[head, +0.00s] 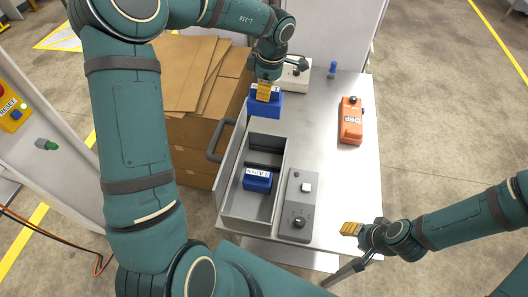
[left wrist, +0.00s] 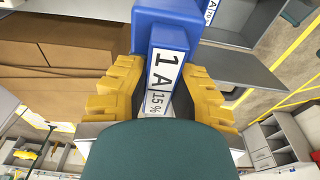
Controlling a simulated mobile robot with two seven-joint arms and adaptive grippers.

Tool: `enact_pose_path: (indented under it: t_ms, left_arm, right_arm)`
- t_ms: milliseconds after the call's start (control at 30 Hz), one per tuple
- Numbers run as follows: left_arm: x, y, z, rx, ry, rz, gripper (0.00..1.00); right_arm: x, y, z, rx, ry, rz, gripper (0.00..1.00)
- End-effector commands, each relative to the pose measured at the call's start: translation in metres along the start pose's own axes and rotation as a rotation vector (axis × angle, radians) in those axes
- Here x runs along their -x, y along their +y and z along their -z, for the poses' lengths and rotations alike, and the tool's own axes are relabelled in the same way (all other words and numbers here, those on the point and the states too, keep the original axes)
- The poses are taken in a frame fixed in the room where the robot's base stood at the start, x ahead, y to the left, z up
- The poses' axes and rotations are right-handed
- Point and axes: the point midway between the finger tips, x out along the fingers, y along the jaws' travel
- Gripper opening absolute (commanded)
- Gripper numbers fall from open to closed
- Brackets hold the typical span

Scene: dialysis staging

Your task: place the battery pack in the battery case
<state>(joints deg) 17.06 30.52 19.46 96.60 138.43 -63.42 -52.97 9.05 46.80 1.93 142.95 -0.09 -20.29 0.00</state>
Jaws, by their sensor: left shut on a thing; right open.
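My left gripper (head: 264,91) is shut on a blue battery pack (head: 265,106), above the table near the far end of the grey battery case (head: 283,160). In the left wrist view the pack (left wrist: 161,50) sits between the yellow fingers, its label reading "1 A 15%". The case is open on top, with a divider across it. A second blue pack (head: 257,183) lies in the near compartment; the far compartment looks empty. My right gripper (head: 352,229) is open and empty, off the near right corner of the table.
A grey box with a knob (head: 298,190) stands right of the case. An orange device (head: 350,125), a small blue item (head: 333,69) and a cream device (head: 298,75) are on the table (head: 325,145). Cardboard boxes (head: 190,110) stand left. The table's middle right is clear.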

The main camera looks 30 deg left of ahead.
Motion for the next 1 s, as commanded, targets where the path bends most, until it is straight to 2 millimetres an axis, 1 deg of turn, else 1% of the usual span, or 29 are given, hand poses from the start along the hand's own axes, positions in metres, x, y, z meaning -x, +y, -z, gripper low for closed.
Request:
enact_pose_path:
  t_ms: [33, 100, 800, 900, 1000]
  left_arm:
    - [-0.011, -0.001, -0.002, -0.002, 0.001, 0.004, 0.0]
    - [-0.026, -0.001, -0.003, -0.001, 0.001, 0.004, 0.0]
    - [-0.178, -0.001, -0.022, -0.002, 0.001, 0.002, 0.0]
    - [-0.196, -0.001, -0.024, -0.001, 0.0, 0.002, 0.0]
    - [-0.21, -0.001, -0.026, -0.001, 0.0, 0.001, 0.0]
  right_arm:
    - [0.0, 0.0, 0.0, 0.0, 0.0, 0.0, 0.47]
    - [0.0, 0.0, 0.0, 0.0, 0.0, 0.0, 0.47]
    - [-0.013, 0.005, -0.002, -0.002, 0.001, -0.001, 0.47]
    - [-0.014, 0.006, -0.002, -0.003, 0.002, -0.001, 0.47]
    - [-0.015, 0.006, -0.003, -0.003, 0.002, -0.001, 0.47]
